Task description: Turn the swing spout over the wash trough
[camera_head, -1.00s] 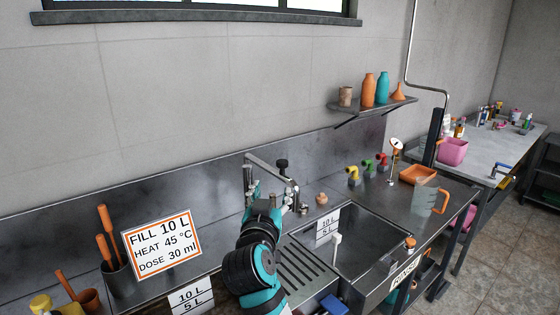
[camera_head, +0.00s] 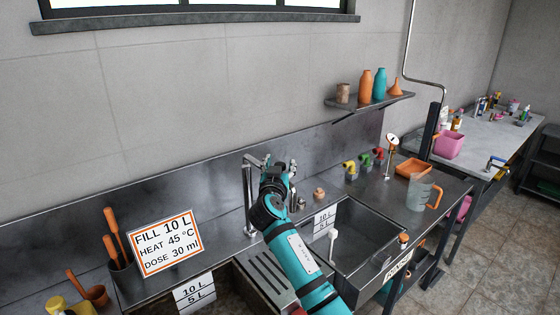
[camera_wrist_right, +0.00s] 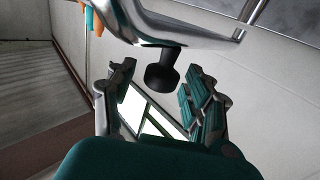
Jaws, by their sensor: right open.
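The swing spout (camera_head: 247,195) rises as a metal post behind the sink, and its upper arm runs to the right behind my right gripper (camera_head: 280,168). In the right wrist view the shiny spout arm (camera_wrist_right: 185,28) crosses the top, with a black knob (camera_wrist_right: 162,72) under it. The knob shows between the spread fingers of my right gripper (camera_wrist_right: 155,100), which looks open; I see no clear contact. The left trough (camera_head: 222,300), with a 10 L / 5 L plate, is partly cut off at the bottom. My left gripper is not in view.
A basin (camera_head: 375,238) marked RINSE lies right of the ribbed drainboard (camera_head: 268,280). Colored taps (camera_head: 364,162), a clear jug (camera_head: 420,192) and an orange tray (camera_head: 412,168) stand farther right. A fill sign (camera_head: 165,243) and a brush holder (camera_head: 124,275) stand left.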

